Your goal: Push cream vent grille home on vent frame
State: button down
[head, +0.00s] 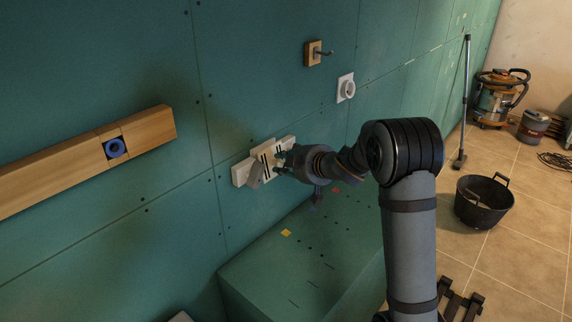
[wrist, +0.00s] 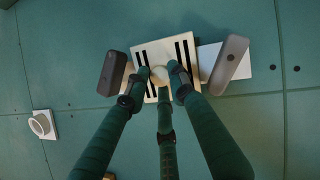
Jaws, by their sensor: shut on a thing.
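The cream vent grille (wrist: 180,47), a plate with black slots, is at the wall in the wrist view. It also shows in the head view (head: 265,153). A white piece, apparently the vent frame (wrist: 209,56), shows beside and behind it; it also appears in the head view (head: 241,174). Grey rounded bars flank the grille at left (wrist: 112,73) and right (wrist: 230,65). My gripper (wrist: 159,76) has its fingers closed around the round cream knob at the grille's middle. I cannot tell whether the grille sits flush or stands off; the fingers hide its lower part.
A wooden rail (head: 70,165) with a blue ring is on the wall at left. A white round fitting (head: 345,88) and a hook on a wooden block (head: 313,53) are up to the right. A green box-like ledge (head: 300,250) stands below the grille. A black bucket (head: 480,203) is on the floor.

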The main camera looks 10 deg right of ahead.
jog(key=shift+w+a, duration=0.15)
jog(key=shift+w, duration=0.05)
jog(key=c, duration=1.4)
grip_release()
jog(key=v, duration=1.2)
jog(key=shift+a+f, duration=0.1)
